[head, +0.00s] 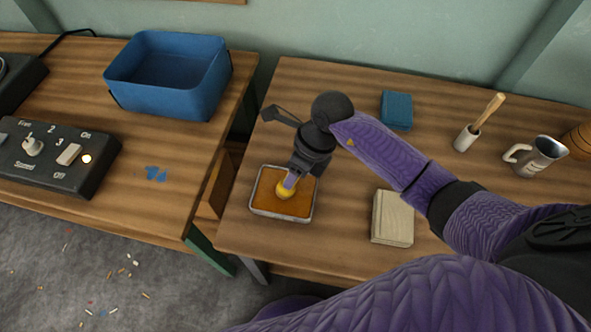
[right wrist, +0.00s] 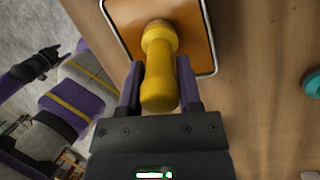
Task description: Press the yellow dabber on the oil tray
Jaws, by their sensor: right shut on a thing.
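The oil tray (head: 268,208) is a shallow metal-rimmed tray with an orange-brown surface, near the left end of the right table. My right gripper (head: 293,179) is above it, pointing down, shut on the yellow dabber (head: 286,190). In the right wrist view the dabber (right wrist: 160,70) sits between the two purple fingers (right wrist: 158,85), its far end over the tray (right wrist: 197,20). The dabber's lower end appears to meet the tray surface, but I cannot tell whether it touches. My left gripper is not seen in the head view.
A pale wooden block (head: 393,218) lies right of the tray. A teal block (head: 396,110), a white holder with a wooden stick (head: 468,137) and a metal jug (head: 538,157) stand farther back. A gap separates the left table, which holds a blue bin (head: 170,85) and control box (head: 60,160).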

